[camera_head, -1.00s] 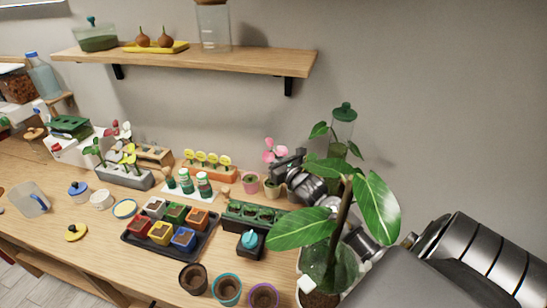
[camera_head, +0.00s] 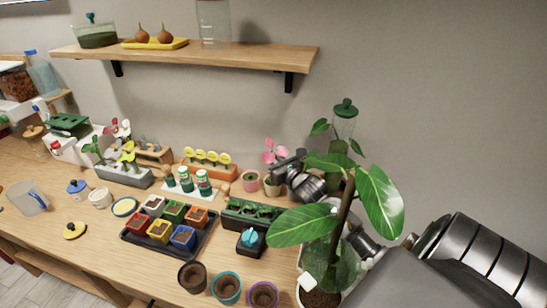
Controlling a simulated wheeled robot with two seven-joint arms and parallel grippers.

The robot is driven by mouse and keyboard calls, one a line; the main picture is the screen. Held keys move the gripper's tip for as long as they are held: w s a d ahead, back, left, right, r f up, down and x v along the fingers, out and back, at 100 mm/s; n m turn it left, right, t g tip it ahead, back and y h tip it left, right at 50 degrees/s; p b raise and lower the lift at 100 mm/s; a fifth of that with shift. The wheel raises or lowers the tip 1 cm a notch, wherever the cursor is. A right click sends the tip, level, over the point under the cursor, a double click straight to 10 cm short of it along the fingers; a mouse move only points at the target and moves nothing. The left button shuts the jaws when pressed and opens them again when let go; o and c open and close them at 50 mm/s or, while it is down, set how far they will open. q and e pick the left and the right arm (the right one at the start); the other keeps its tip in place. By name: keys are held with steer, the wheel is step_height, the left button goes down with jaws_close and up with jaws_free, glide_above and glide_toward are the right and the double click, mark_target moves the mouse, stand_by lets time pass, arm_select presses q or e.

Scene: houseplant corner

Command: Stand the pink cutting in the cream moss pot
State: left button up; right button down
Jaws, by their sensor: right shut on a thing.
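The pink cutting (camera_head: 275,151) shows as pink blooms near the wall, at the back of the table. My right gripper (camera_head: 277,171) is shut on it just below the blooms, reaching in from the right. The cream moss pot (camera_head: 272,188) stands directly below the gripper, beside a pink pot (camera_head: 250,181). The stem's lower end is hidden, so I cannot tell whether it is inside the cream pot or above it. My left gripper is out of view.
A large leafy plant (camera_head: 335,225) stands in front of my right forearm and hides part of it. A green planter (camera_head: 252,214) sits in front of the pots. A black tray (camera_head: 142,245) of coloured pots lies to the left. A wooden shelf (camera_head: 200,55) hangs above.

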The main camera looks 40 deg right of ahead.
steer(key=shift+f+b, duration=1.45)
steer(key=shift+f, duration=0.3)
steer(key=c, duration=0.9)
jaws_free()
steer(key=shift+c, duration=0.2)
steer(key=shift+r+p, duration=2.65)
steer(key=shift+r, duration=0.85)
